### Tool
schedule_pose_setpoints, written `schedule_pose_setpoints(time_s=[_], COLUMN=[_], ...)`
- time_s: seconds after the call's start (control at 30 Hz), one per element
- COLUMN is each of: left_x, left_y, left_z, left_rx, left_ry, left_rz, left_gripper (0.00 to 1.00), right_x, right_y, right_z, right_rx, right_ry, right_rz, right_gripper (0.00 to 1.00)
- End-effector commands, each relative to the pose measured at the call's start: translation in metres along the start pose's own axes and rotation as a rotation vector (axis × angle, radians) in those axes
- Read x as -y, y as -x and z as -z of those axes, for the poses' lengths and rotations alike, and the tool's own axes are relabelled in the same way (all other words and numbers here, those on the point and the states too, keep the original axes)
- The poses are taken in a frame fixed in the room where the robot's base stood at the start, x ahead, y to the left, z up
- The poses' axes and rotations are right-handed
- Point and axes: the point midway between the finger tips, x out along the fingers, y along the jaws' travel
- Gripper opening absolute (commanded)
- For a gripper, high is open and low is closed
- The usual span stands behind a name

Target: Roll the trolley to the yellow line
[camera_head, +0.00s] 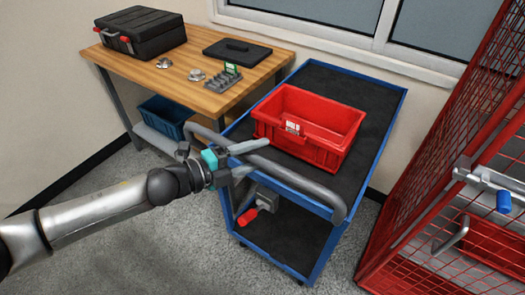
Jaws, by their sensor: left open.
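The trolley is a blue-framed cart with dark shelves (371,95), standing between the workbench and a red mesh cage. Its grey push handle (307,185) curves across the near end. My left gripper (256,157) is open at the left part of this handle. One finger shows above the bar and one below it; I cannot tell whether they touch it. A red tub (325,150) with a white label sits on the trolley's top shelf. A red-tipped lever (247,217) shows below the handle. No yellow line is visible. My right gripper is not in view.
The wooden workbench (180,93) at left holds a black case (140,30), a flat black lid (237,50) and small metal parts. A blue bin (165,117) sits below. The red mesh cage (440,150) stands close on the right. Grey floor (130,235) is clear in front.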

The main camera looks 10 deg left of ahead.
Motion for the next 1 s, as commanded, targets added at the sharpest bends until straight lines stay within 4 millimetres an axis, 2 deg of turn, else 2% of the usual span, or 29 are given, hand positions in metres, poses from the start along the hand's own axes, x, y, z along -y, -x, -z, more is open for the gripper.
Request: schedule_pose_setpoints(time_s=[0.2,0.57,1.0], left_x=[0.001,0.000,0.000], left_y=[-0.015,-0.018,-0.018], left_z=[0.000,0.000,0.000], left_rx=[-0.001,-0.001,-0.001], left_ry=[-0.001,-0.001,-0.001], left_rz=[0.001,-0.001,0.000], left_gripper=[0.61,0.61,0.13], right_x=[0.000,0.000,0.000], right_y=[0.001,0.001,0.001], right_z=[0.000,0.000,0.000], right_rx=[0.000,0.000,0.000], right_ry=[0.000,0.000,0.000], right_rz=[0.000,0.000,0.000], right_gripper=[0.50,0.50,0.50])
